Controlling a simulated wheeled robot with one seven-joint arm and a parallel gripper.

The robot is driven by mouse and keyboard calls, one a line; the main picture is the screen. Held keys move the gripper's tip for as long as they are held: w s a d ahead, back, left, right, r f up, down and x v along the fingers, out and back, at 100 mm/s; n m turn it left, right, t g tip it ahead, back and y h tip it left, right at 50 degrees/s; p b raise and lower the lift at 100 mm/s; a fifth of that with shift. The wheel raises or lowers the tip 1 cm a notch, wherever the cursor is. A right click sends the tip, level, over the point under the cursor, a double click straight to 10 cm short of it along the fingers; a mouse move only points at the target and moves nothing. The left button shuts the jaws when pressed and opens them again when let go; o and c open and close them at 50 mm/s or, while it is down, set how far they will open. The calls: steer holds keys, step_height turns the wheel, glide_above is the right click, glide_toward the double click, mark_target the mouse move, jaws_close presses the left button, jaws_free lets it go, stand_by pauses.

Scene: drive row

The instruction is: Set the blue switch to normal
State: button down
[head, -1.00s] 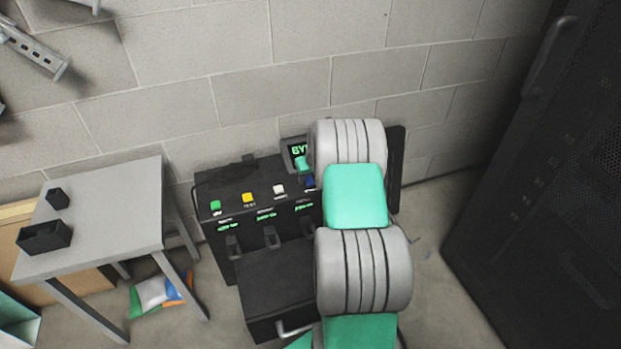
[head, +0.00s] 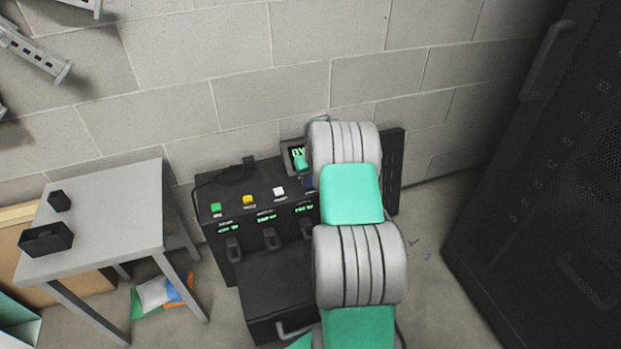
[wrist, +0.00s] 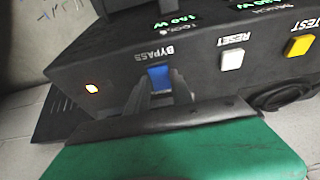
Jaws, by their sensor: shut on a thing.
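The blue switch (wrist: 160,77) sits on the sloped top of a black control box, beside the printed word BYPASS, in the wrist view. My gripper (wrist: 160,98) has its grey fingers closed on it from the near side, and they cover its lower part. In the head view only a sliver of the blue switch (head: 309,184) shows beside my arm, and the gripper is hidden there.
White (head: 279,192), yellow (head: 248,200) and green (head: 216,208) buttons stand in a row left of the switch. Green readouts and black levers line the box front. A grey table (head: 105,215) is at left; a tall black cabinet (head: 550,190) is at right.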

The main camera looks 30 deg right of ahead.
mark_target(310, 185)
steer(key=shift+w+d+r+g+y+p, duration=0.1)
steer(key=shift+w+g+y+p, duration=0.1)
steer(key=shift+g, duration=0.35)
steer(key=shift+w+g+y+p, duration=0.1)
steer(key=shift+g+p, duration=0.1)
steer(key=shift+g, duration=0.35)
steer(key=c, duration=1.1)
jaws_free()
steer(key=r, duration=0.2)
steer(key=r+p, duration=0.1)
steer(key=r, duration=0.4)
steer(key=shift+s+r+p, duration=0.35)
steer(key=shift+r+p, duration=0.05)
